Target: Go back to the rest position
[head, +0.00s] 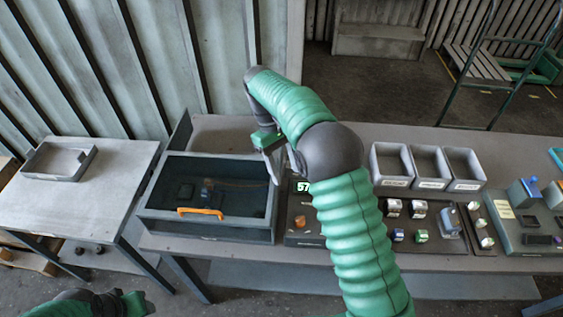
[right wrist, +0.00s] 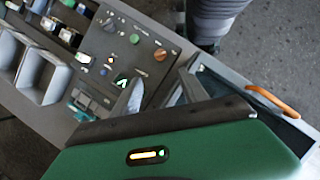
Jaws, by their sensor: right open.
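My right gripper (head: 274,166) hangs at the right rim of the dark bin, left of the control panel (head: 302,222). Its arm reaches up from the bottom and bends back down at the wrist. In the right wrist view its two fingers (right wrist: 158,95) are apart with nothing between them, above the panel's edge. My left arm shows at the bottom left corner of the head view, with a green end piece (head: 135,302); its fingers cannot be made out.
The dark bin (head: 160,228) with an orange handle (head: 200,212) holds small dark parts. Three grey trays (head: 391,182) stand at the back right. Small parts lie on the panel and boards at right. A side table (head: 60,205) at left bears one grey tray (head: 40,174).

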